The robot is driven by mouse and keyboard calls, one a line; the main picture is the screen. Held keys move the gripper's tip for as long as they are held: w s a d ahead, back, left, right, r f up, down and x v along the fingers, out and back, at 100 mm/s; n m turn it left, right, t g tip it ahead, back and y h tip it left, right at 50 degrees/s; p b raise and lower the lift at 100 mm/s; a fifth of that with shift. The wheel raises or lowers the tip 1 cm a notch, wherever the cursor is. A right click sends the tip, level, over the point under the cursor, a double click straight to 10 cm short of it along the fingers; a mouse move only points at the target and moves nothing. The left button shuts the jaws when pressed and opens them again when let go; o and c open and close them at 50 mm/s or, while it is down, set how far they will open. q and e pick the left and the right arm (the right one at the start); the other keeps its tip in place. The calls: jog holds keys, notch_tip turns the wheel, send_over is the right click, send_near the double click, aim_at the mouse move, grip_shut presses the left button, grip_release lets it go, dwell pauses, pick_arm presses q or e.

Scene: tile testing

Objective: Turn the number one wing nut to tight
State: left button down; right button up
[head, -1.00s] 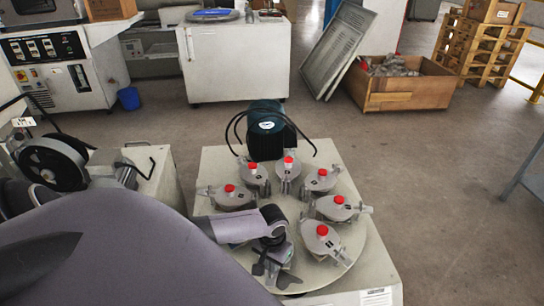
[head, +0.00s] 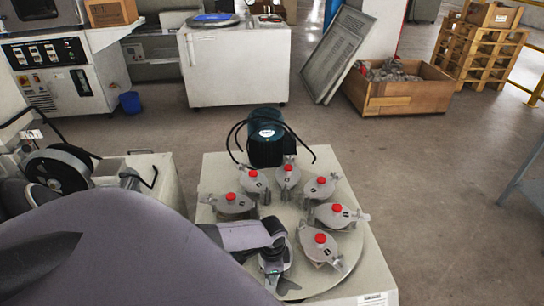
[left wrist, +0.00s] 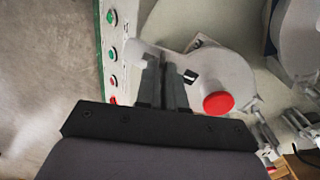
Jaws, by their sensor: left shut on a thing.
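A round turntable (head: 335,262) carries a ring of grey lidded pots with red caps. In the left wrist view one pot (left wrist: 235,76) with a red cap (left wrist: 217,103) sits right beside my left gripper (left wrist: 163,82). My left gripper is shut at this pot's edge, at the turntable's near left in the head view (head: 273,282). A pale lug (left wrist: 142,53) shows just past the fingertips. The wing nut between the fingers is mostly hidden, and I cannot read its number. My arm hides this pot in the head view. My right gripper is not in view.
A dark motor (head: 266,140) with looping black cables stands behind the turntable. Other pots, such as the near right one (head: 320,247), stand close around the ring. Green and red buttons (left wrist: 112,53) line the machine's edge in the left wrist view.

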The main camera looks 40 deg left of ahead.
pick_arm(q)
jog(key=shift+m, duration=1.5)
jog(key=c, duration=1.2)
grip_release()
jog(key=shift+c, duration=0.2)
jog(key=shift+r+p, duration=1.6)
jog(key=shift+r, duration=1.95)
